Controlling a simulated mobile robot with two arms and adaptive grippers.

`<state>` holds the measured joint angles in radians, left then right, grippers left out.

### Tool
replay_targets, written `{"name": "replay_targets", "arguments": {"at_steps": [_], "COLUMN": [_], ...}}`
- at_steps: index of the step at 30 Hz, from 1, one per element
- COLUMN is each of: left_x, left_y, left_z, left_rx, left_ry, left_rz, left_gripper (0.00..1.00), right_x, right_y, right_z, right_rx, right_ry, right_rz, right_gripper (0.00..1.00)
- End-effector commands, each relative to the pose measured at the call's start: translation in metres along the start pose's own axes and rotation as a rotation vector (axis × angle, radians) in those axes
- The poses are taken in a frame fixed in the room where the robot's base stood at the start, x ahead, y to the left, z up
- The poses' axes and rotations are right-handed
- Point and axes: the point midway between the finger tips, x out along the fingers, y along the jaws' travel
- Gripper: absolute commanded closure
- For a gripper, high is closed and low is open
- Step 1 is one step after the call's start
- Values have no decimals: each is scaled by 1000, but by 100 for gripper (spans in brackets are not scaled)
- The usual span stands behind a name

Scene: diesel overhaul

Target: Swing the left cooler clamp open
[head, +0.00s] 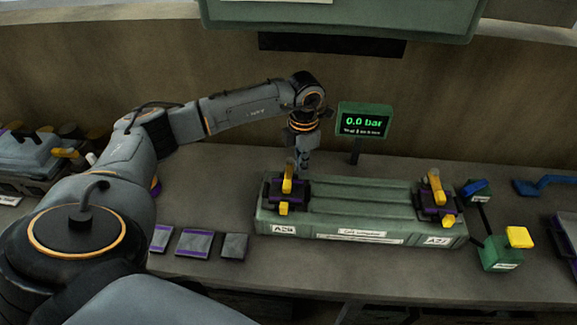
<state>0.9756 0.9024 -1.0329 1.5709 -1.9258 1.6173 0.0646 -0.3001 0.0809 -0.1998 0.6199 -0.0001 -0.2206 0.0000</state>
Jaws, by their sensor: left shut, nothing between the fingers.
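The green cooler (361,207) lies lengthwise on the bench. Its left clamp (287,187) sits on the left end, with an upright yellow lever and a smaller yellow piece at the front. The right clamp (436,192) on the right end looks alike, its yellow lever also raised. My left arm comes in from the left, and my left gripper (303,158) points down just behind the left clamp's lever. It is shut and empty. Its fingertips are partly hidden by the lever, and I cannot tell whether they touch it. My right gripper is not in view.
A green display (364,121) reading 0.0 bar stands behind the cooler. A green box with a yellow top (518,237) and a blue-handled part (475,188) stand at right. Flat purple-edged pieces (194,243) lie left of the cooler. A dark green housing (345,17) hangs above.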

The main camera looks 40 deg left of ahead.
Motion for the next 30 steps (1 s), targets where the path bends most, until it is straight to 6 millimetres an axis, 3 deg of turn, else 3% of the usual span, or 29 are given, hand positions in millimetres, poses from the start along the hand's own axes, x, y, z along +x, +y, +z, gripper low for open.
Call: {"name": "replay_targets", "arguments": {"at_steps": [30], "left_x": [32], "left_y": [0], "left_z": [0], "left_rx": [0], "left_ry": [0], "left_rz": [0], "left_gripper": [100], "right_x": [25], "right_y": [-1], "right_z": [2], "right_rx": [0], "right_ry": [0], "right_rz": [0], "right_gripper": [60]}}
